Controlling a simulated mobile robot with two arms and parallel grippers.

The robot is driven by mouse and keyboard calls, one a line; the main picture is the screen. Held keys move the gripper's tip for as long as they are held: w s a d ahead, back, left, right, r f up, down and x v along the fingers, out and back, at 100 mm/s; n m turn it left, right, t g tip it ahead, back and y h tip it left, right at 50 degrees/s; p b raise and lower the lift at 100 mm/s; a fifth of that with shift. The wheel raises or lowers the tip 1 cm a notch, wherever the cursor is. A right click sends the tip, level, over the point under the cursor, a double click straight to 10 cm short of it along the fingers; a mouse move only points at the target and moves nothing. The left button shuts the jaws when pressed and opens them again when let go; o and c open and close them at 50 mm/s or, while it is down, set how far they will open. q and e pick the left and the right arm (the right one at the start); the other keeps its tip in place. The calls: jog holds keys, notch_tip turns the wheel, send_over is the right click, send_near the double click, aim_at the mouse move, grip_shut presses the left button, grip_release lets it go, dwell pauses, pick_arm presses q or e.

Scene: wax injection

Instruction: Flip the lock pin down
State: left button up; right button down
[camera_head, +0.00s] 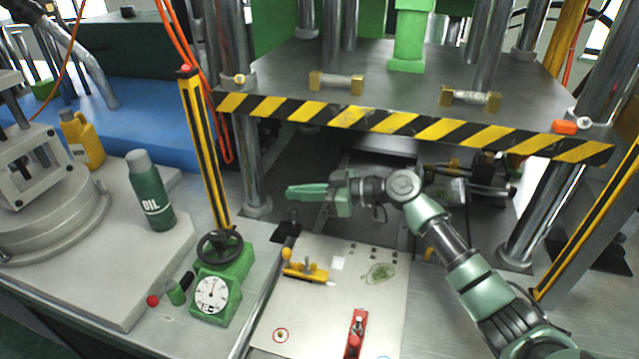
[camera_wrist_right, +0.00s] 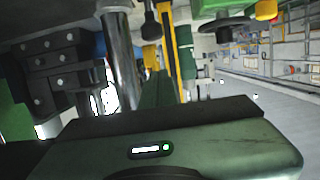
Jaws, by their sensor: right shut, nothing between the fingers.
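A yellow latch (camera_head: 305,271) with a round yellow knob lies on the pale metal plate (camera_head: 330,318), and a red clamp (camera_head: 355,335) stands nearer the front. Small pin-like knobs show on the press edge at left (camera_head: 239,79) and, beside an orange block, at right (camera_head: 585,124). I cannot tell which of these is the lock pin. My right gripper (camera_head: 291,192) is shut and empty, pointing left under the striped press plate, beyond the yellow latch and apart from it. My left gripper is not in view.
The striped press plate (camera_head: 395,121) overhangs my right arm. A steel column (camera_head: 250,170) and yellow-black post (camera_head: 205,150) stand left of the gripper. A green gauge with a handwheel (camera_head: 222,246) and an oil bottle (camera_head: 150,190) stand further left.

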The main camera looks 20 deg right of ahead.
jog(key=shift+s+d+f, duration=0.1)
jog(key=shift+f, duration=0.8)
jog(key=shift+s+d+f, duration=0.1)
jog(key=shift+f, duration=0.75)
jog(key=shift+w, duration=0.1)
notch_tip(320, 180, down, 3)
jog(key=b, duration=0.4)
